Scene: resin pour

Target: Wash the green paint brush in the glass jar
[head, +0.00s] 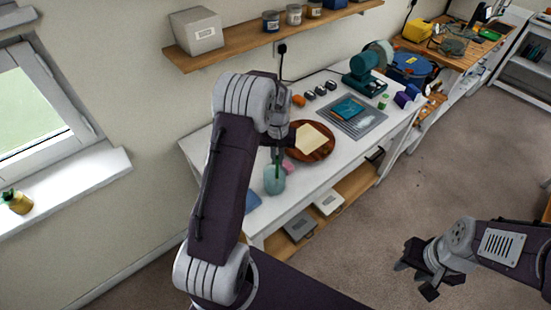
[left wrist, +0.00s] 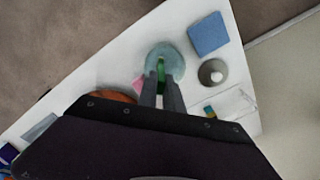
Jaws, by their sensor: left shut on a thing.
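The glass jar (head: 274,182) stands on the white table near its front left end, pale blue-green. The green paint brush (head: 277,166) is upright with its lower end at the jar's mouth or inside it; the exact depth is hard to tell. My left gripper (head: 277,150) is above the jar and shut on the brush. In the left wrist view my left gripper (left wrist: 162,88) holds the green brush (left wrist: 161,70) over the round jar (left wrist: 178,63). My right gripper (head: 424,272) hangs over the floor, away from the table, its fingers apart and empty.
A round wooden plate (head: 325,153) with a pale sheet lies right of the jar, and a pink item (head: 288,167) is close beside the jar. A blue block (left wrist: 208,34) and a grey round pot (left wrist: 213,72) stand near the jar. A grey tray (head: 371,124) lies farther right.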

